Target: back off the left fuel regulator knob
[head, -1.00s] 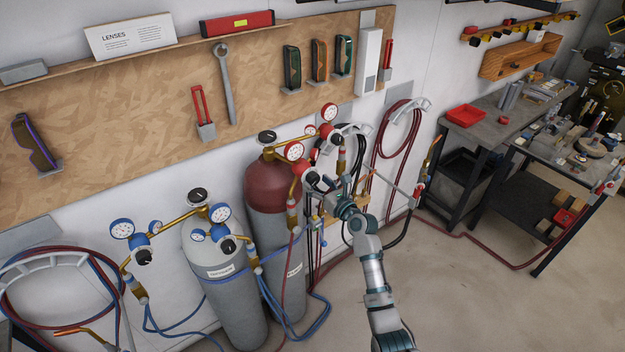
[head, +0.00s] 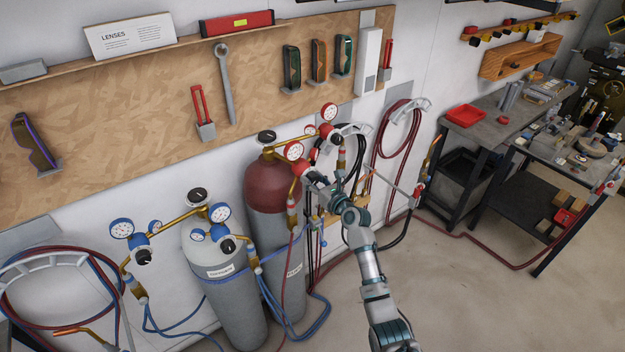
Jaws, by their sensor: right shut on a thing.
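The left fuel regulator hangs on the brass manifold beside the maroon-topped fuel cylinder (head: 269,184). Its white-faced red gauge (head: 294,151) shows, and its red body (head: 299,167) is partly visible just below. My right gripper (head: 312,178) is at the front of this regulator, shut on its knob. The fingers mostly hide the knob. My right arm reaches up from the lower right. My left gripper is not in view.
The right fuel regulator (head: 327,130), with a red gauge above it, is close behind the gripper. A grey oxygen cylinder (head: 213,259) with blue regulators stands to the left. Hoses hang around the cylinders. A workbench (head: 480,135) stands at right; the floor before it is open.

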